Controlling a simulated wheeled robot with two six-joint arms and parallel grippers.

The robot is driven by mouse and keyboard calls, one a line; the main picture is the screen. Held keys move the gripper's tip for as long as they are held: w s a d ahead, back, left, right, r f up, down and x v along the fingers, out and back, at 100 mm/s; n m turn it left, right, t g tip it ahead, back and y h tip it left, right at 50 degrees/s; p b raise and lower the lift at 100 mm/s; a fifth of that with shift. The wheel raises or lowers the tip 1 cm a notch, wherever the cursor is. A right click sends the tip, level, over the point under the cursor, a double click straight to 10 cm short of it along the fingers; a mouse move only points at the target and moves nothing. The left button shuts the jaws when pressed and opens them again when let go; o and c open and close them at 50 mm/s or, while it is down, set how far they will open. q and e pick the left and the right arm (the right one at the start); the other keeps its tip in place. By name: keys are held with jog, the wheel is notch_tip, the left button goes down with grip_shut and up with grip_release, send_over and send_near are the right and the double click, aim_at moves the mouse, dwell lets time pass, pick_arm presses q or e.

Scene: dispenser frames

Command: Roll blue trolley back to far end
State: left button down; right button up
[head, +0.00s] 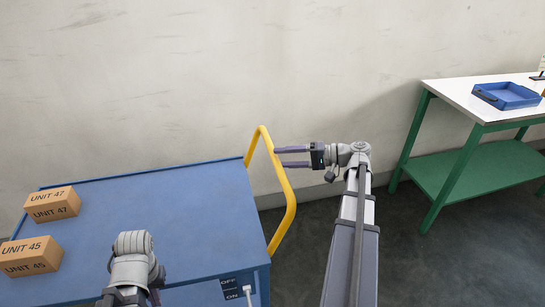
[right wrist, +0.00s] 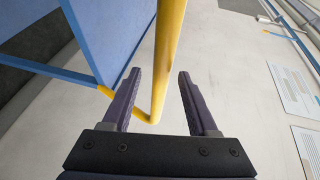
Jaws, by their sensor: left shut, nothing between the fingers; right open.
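The blue trolley (head: 170,200) fills the lower left of the head view. Its yellow push handle (head: 290,205) rises at the trolley's right end. My right gripper (head: 276,157) is open at the handle, with its fingers pointing left. In the right wrist view the handle bar (right wrist: 166,55) runs between or just beyond the open fingertips (right wrist: 160,75); contact is not clear. My left gripper (head: 152,297) is shut and empty, low over the trolley's near side; its fingers are mostly hidden. An OFF/ON plate (head: 238,287) with a pale lever (head: 248,295) is at the near right corner.
Two cartons, UNIT 47 (head: 53,204) and UNIT 45 (head: 31,256), sit on the trolley's left part. A pale wall (head: 200,80) stands behind. A green-framed table (head: 470,97) with a blue tray (head: 506,96) is at right. Dark floor (head: 420,265) between is clear.

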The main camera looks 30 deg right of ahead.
jog(key=shift+v, duration=1.15)
jog(key=shift+r, duration=0.15)
